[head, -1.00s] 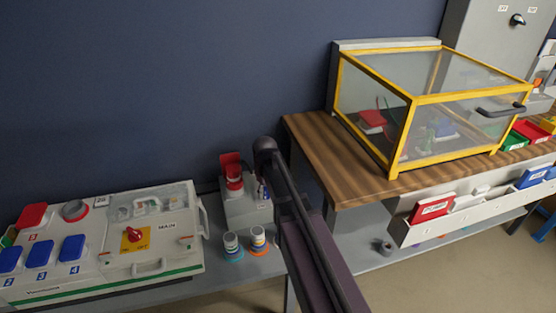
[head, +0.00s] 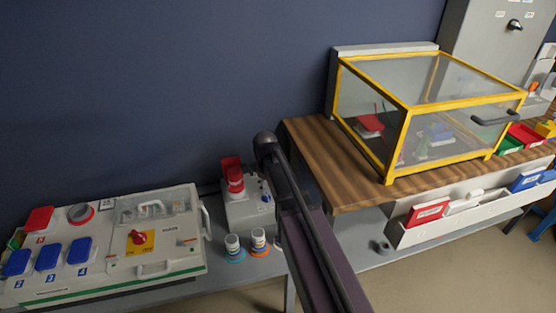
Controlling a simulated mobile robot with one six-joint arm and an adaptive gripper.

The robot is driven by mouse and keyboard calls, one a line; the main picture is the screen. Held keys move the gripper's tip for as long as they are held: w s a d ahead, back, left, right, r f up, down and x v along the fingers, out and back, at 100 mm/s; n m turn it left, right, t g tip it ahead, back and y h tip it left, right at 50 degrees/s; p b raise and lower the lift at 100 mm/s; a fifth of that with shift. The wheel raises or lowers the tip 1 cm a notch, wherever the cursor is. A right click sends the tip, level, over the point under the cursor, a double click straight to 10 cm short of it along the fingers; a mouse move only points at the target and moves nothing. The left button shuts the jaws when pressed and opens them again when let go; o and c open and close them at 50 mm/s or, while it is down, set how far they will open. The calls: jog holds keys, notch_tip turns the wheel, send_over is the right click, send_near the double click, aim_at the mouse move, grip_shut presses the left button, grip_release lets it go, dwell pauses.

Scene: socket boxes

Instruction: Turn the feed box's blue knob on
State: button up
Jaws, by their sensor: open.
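The feed box appears to be the small grey box (head: 240,213) on the grey bench left of the wooden table. A red socket with its red lid raised (head: 232,172) stands on top of it. A small blue part, likely the blue knob (head: 266,191), shows at its right side, close to my arm in the picture; its setting is too small to read. My dark arm rises from the bottom and passes just right of the box. My gripper is not visible.
A large box marked MAIN (head: 120,243) with a red switch and blue lids lies at left. Two striped cylinders (head: 245,244) stand before the small box. A yellow-framed clear case (head: 408,145) sits on the wooden table (head: 318,150). A grey ring (head: 383,247) lies on the lower shelf.

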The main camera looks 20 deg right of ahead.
jog(key=shift+r+p, duration=4.9)
jog(key=shift+r, duration=0.25)
jog(key=s+r+m+p, duration=0.8)
jog(key=s+r+p, duration=0.3)
jog(key=s, duration=0.4)
jog(key=shift+s+a+r+m, duration=0.25)
jog(key=shift+s+m, duration=0.05)
jog(key=shift+m, duration=0.1)
jog(key=n+b, duration=0.2)
jog(key=b, duration=0.9)
send_over(267, 196)
notch_tip(267, 196, down, 12)
jog(key=shift+w+b, duration=0.3)
jog(key=shift+w, duration=0.15)
jog(key=shift+f, duration=0.2)
notch_tip(267, 196, down, 13)
jog(key=b, duration=1.3)
jog(key=shift+f+b, duration=0.2)
jog(key=shift+b, duration=0.2)
